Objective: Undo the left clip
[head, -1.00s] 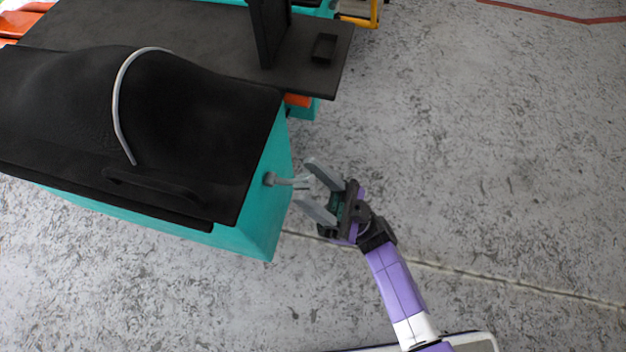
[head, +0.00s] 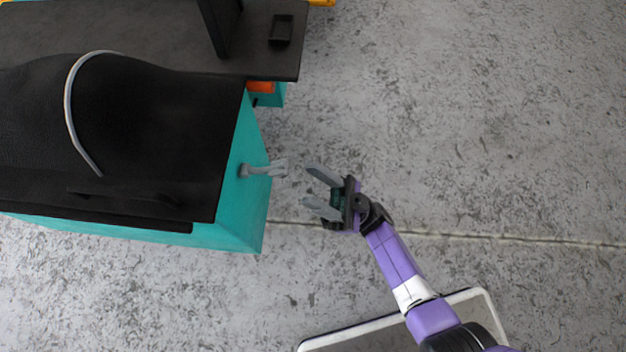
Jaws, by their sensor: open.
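A grey clip (head: 264,170) sticks out from the right end wall of a teal cargo box (head: 248,205). My gripper (head: 314,188) is to the right of the clip, with its two grey fingers spread and pointing left towards it. There is a gap of bare floor between the fingertips and the clip, and nothing is between the fingers. No other clip can be made out in this view.
A black cover (head: 165,125) with a pale curved strip (head: 70,110) lies over the box. Behind it is a dark flat deck (head: 130,40) with an upright post (head: 219,28). The grey concrete floor (head: 470,130) to the right is clear.

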